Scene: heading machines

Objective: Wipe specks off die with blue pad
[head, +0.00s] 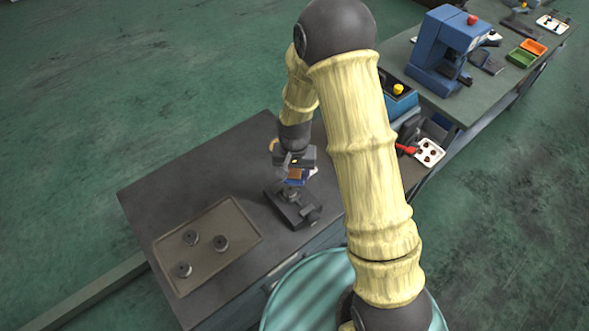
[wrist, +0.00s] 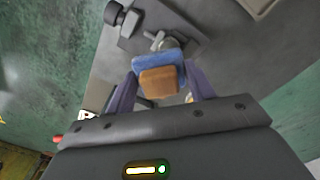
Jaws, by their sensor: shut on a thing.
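My gripper (head: 295,170) is shut on a block with a brown back and a blue pad face. In the wrist view, the blue pad (wrist: 158,61) lies between the two fingers, with its brown back (wrist: 158,81) nearer the camera. The gripper is over a dark fixture (head: 298,211) on the dark bench. A small grey metal piece, which looks like the die (wrist: 161,41), sits in the fixture just beyond the pad. The pad partly covers it, and I cannot tell whether they touch. No specks can be made out at this size.
A brown tray (head: 217,269) with three round dark metal pieces lies on the bench at left. A white tray (head: 429,153), a red-handled item and a blue machine (head: 447,50) stand beyond my arm at right. The bench between tray and fixture is clear.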

